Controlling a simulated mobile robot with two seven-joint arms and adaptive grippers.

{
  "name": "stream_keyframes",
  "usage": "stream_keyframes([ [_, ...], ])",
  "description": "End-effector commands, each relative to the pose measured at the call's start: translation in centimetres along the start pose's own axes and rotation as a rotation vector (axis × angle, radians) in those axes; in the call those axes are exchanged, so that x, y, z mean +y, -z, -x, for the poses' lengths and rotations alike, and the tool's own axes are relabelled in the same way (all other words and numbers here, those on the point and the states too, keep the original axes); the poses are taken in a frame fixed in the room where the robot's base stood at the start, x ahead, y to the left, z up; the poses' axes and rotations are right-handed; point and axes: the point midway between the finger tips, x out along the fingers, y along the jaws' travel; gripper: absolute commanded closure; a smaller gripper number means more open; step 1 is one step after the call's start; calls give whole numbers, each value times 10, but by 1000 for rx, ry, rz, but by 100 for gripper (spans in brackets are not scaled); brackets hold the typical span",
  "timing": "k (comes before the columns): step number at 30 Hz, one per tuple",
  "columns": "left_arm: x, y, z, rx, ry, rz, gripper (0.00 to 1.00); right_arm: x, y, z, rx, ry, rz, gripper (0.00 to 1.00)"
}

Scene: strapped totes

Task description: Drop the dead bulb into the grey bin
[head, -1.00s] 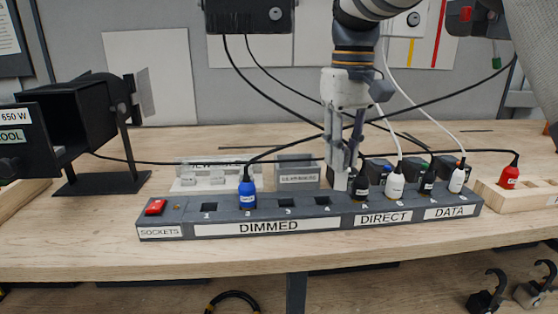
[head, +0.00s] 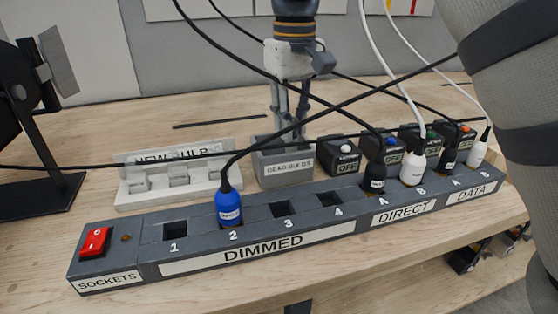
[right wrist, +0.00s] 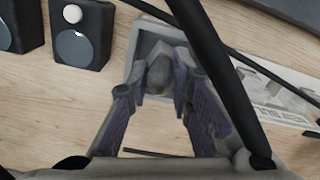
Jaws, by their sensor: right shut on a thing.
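The grey bin, labelled DEAD BULBS (head: 287,168), stands behind the socket strip; its rim also shows in the right wrist view (right wrist: 143,48). My right gripper (head: 290,128) points down at the bin, with its fingertips at or just above the opening; black cables cross in front of it. In the right wrist view, the gripper (right wrist: 162,88) is shut on a dull grey rounded thing, which seems to be the dead bulb (right wrist: 159,74), seen against the bin. I cannot tell how deep it sits. My left gripper is not in view.
The socket strip (head: 150,262) runs along the front with a blue plug (head: 228,206) in socket 2. A white NEW BULBS holder (head: 135,200) stands left of the bin. Small black boxes (head: 338,155) stand right of it. Several cables hang across the workspace.

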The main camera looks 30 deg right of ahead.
Motion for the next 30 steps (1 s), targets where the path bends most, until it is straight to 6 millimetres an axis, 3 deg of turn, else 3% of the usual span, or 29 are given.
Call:
stream_keyframes([
  [8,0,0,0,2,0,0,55,0,0,0,4,0,0,100],
  [9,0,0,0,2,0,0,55,0,0,0,4,0,0,71],
  [11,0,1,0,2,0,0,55,0,0,0,4,0,0,58],
  [22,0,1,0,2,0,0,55,0,1,8,7,0,1,57],
  [30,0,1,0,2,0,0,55,0,0,78,9,0,1,57],
])
